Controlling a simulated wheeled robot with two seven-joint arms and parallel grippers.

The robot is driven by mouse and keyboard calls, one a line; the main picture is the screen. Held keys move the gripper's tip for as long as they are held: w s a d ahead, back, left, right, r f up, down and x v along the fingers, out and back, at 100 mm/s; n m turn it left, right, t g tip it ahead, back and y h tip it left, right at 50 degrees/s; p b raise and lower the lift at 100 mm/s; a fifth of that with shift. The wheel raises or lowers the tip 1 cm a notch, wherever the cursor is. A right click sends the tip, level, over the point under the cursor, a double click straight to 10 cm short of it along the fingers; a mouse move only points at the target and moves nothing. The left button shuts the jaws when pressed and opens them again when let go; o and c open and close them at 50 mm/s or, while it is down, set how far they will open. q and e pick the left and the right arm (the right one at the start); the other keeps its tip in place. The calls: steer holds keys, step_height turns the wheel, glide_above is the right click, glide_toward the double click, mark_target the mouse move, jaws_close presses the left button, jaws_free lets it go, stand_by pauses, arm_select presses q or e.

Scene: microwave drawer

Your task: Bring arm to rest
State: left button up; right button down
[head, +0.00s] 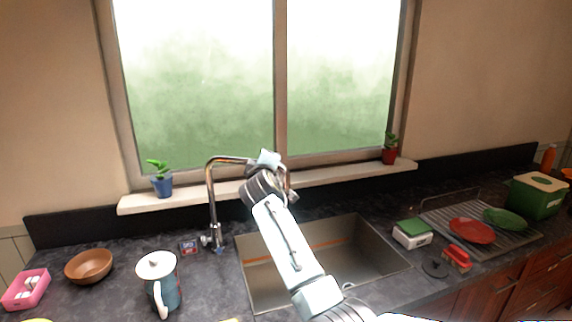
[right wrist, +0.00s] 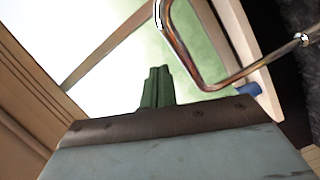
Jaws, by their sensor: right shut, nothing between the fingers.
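My right arm reaches up from the bottom of the head view, over the sink, with my right gripper (head: 266,160) raised in front of the window near the top of the faucet. Its fingers are hard to make out in the head view. In the right wrist view the green fingers of my right gripper (right wrist: 157,75) are together, with nothing between them. The faucet (right wrist: 215,82) shows beside and beyond them; I cannot tell if anything touches. My left gripper is not in view.
The sink (head: 365,262) lies under my arm, with the faucet (head: 211,205) at its left. A kettle-like jug (head: 160,285), brown bowl (head: 88,266) and pink box (head: 26,290) stand left. A dish rack (head: 500,243) with plates stands right. Potted plants (head: 162,185) line the sill.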

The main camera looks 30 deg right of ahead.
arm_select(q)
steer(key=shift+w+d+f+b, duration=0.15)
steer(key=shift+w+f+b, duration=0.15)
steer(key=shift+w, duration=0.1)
arm_select(e)
steer(key=s+d, duration=0.3)
steer(key=s, duration=0.2)
steer(key=shift+s+r, duration=0.2)
